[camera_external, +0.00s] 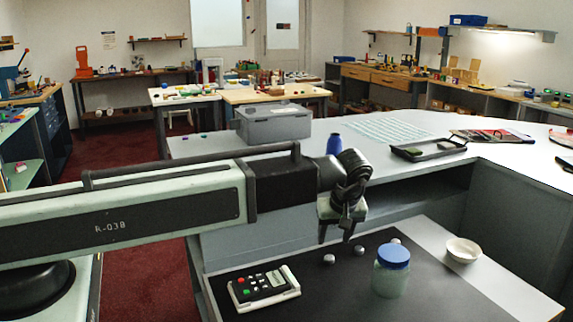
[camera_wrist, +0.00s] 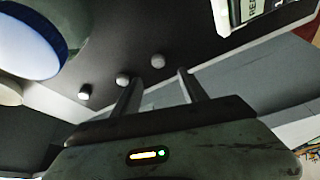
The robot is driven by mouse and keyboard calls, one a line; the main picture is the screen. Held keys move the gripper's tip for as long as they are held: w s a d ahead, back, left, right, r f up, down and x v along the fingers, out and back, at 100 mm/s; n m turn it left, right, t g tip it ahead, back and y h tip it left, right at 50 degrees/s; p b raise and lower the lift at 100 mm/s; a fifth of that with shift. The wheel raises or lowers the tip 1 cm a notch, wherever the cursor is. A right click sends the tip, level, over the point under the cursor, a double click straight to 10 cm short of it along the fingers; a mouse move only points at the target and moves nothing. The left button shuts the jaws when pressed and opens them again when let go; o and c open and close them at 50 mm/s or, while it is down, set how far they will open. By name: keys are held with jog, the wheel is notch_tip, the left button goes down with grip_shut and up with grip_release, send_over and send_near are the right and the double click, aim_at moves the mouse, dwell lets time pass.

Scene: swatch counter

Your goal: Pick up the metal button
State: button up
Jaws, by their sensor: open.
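Three small round silvery pieces lie in a slanting row on the dark mat: one near the calculator (camera_external: 328,259), a middle one (camera_external: 359,250) and a far one (camera_external: 396,240). My gripper (camera_external: 333,234) is above the mat, over the near end of the row. In the wrist view its fingers (camera_wrist: 159,75) are apart with nothing held; the right piece shows just beyond the gap between them.
A calculator (camera_external: 264,287) lies left of the row. A jar with a blue lid (camera_external: 392,257) stands to the right, close to the pieces. A white bowl (camera_external: 463,250) is farther right. The raised counter (camera_external: 300,160) behind holds a grey box (camera_external: 273,124) and a blue bottle (camera_external: 334,144).

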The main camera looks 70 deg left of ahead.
aim_at(330, 258)
jog(key=b+x, duration=0.1)
jog(key=x, duration=0.1)
jog(key=b+x, duration=0.1)
jog(key=shift+w+a+f, duration=0.1)
jog(key=shift+w+f, duration=0.15)
jog(key=shift+f, duration=0.1)
jog(key=b+x, duration=0.5)
jog(key=shift+s+d+f, duration=0.15)
jog(key=shift+d, duration=0.2)
jog(key=shift+a+f+b, duration=0.1)
jog(key=shift+a+b, duration=0.05)
jog(key=shift+b, duration=0.15)
jog(key=shift+r, duration=0.2)
grip_shut()
